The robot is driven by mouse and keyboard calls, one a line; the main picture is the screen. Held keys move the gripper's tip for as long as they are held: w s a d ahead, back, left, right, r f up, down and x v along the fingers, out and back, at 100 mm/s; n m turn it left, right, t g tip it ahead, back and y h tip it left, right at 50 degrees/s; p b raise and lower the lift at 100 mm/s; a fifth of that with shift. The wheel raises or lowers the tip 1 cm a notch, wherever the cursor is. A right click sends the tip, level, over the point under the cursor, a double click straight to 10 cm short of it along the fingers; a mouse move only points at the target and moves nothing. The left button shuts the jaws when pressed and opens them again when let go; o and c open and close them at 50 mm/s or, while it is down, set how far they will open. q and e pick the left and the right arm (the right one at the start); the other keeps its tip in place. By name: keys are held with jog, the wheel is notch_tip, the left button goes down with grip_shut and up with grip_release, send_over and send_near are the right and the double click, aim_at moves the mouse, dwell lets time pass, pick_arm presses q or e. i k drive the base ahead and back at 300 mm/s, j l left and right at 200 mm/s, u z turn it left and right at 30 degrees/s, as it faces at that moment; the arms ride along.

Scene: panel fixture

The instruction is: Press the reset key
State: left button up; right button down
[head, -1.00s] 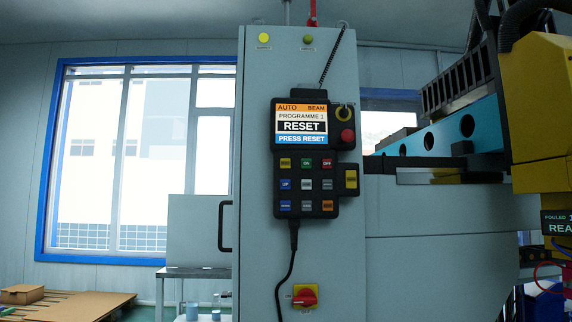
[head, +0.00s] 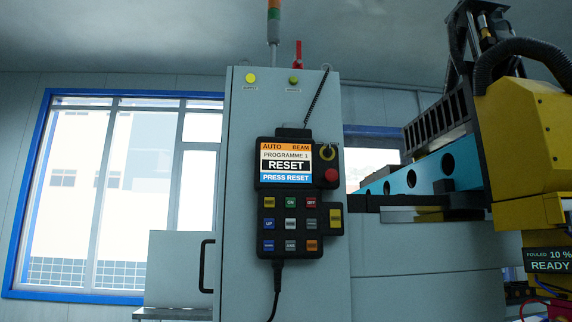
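A black control pendant (head: 280,215) hangs on the front of a grey cabinet in the head view. Its screen (head: 286,162) reads AUTO, BEAM, PROGRAMME 1, RESET and PRESS RESET. Below are three rows of small coloured keys. The top row has a yellow key, a green ON key (head: 290,202) and a red OFF key (head: 311,202). The bottom row ends in an orange key (head: 311,246) at the right. Most key labels are too small to read, so I cannot tell which is the reset key. Neither of my grippers is in view.
A red round button (head: 331,175) and a yellow side key (head: 335,219) sit on the pendant's right edge. The grey cabinet (head: 245,190) has a black handle (head: 206,266) at left. A yellow machine head (head: 525,150) stands at right; its sign (head: 549,260) reads FOULED 10 %, READY.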

aim_at(269, 201)
jog(key=i+j+u, duration=0.15)
jog(key=u, duration=0.2)
jog(key=i+u, duration=0.35)
jog(key=k+j, duration=0.05)
jog(key=k, duration=0.05)
